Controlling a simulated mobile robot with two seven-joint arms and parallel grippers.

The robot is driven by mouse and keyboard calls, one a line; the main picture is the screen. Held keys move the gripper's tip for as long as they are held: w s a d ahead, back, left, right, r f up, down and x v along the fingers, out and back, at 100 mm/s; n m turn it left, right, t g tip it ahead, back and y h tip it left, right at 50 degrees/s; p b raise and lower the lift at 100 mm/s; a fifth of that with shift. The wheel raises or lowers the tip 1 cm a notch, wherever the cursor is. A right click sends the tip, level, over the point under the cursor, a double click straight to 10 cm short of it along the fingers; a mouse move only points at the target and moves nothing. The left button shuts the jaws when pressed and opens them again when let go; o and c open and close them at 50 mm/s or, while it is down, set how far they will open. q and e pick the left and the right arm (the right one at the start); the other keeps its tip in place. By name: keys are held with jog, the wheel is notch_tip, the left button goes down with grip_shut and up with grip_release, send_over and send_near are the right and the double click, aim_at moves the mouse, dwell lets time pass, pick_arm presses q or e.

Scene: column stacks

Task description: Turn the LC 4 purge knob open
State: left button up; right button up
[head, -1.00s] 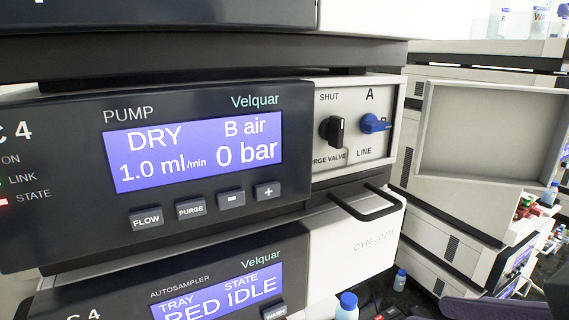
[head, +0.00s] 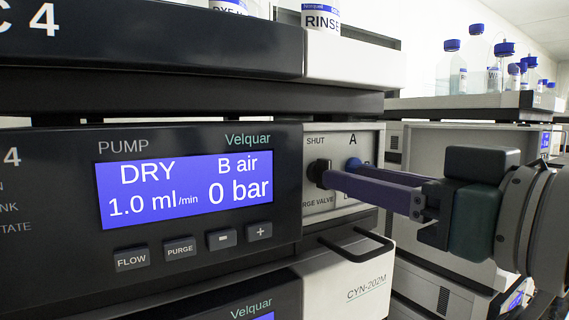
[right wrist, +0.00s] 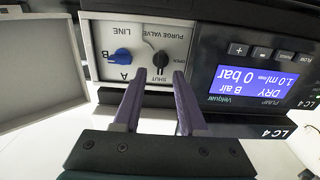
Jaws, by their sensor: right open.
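The LC 4 purge knob is the black knob (head: 318,172) on the pale valve panel, beside the pump display. In the right wrist view, which is upside down, the black knob (right wrist: 160,59) sits between the SHUT and PURGE VALVE labels, with OPEN to its side. Its wing appears to lie toward SHUT. My right gripper (head: 339,173) reaches in from the right with its purple fingers toward the panel. In the right wrist view the gripper (right wrist: 157,78) is open, its fingertips apart and short of the knob, with nothing between them. My left gripper is not in view.
A blue LINE knob (head: 353,163) is close beside the black knob; it also shows in the right wrist view (right wrist: 120,56). A black bar handle (head: 357,247) juts out below the panel. Blue-capped bottles (head: 475,44) stand on the neighbouring stack. An open grey door (right wrist: 35,60) is at one side.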

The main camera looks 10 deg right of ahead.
jog(key=shift+p+x, duration=0.5)
jog(key=shift+x, duration=1.2)
grip_shut()
